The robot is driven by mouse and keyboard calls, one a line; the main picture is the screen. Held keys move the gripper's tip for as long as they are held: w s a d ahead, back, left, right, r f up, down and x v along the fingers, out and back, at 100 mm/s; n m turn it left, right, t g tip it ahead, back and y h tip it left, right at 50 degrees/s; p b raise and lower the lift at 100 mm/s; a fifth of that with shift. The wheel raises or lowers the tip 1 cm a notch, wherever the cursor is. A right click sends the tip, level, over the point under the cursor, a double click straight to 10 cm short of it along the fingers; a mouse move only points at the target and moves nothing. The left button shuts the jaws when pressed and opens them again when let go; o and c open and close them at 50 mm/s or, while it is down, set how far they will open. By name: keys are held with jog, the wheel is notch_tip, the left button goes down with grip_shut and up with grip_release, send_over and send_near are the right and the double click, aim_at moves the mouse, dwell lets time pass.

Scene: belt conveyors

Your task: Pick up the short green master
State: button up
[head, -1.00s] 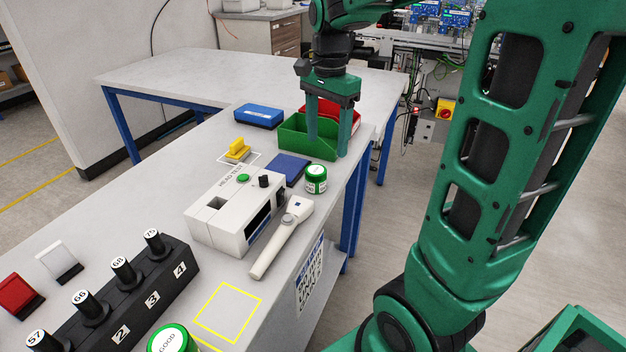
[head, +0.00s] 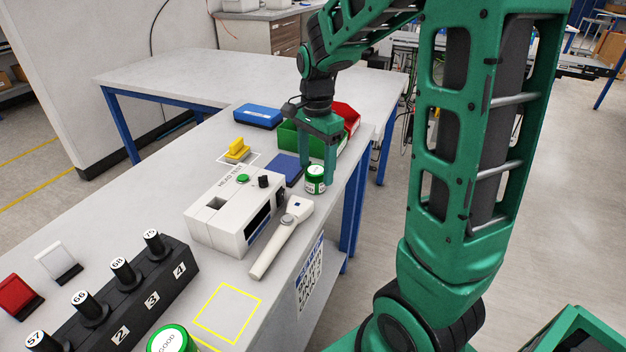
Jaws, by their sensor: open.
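The short green master (head: 316,184), a small white cylinder with green bands, stands upright near the bench's right edge, beside a blue pad. My gripper (head: 318,165) is open and points down at it. The fingers appear one to each side of its upper part. I cannot tell whether they touch it. The gripper's body hides part of the green bin behind. A larger round thing with a green rim, marked GOOD (head: 174,341), is cut off at the bottom edge.
The white head test box (head: 215,225) and a white handheld tool (head: 280,240) lie nearer on the bench. The green bin (head: 288,136), red bin (head: 347,116) and blue case (head: 258,116) are behind. A black rack (head: 125,300) with numbered plugs stands at the lower left.

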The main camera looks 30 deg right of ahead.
jog(key=shift+f, duration=0.8)
jog(key=shift+c, duration=0.2)
jog(key=c, duration=1.4)
jog(key=shift+r, duration=0.15)
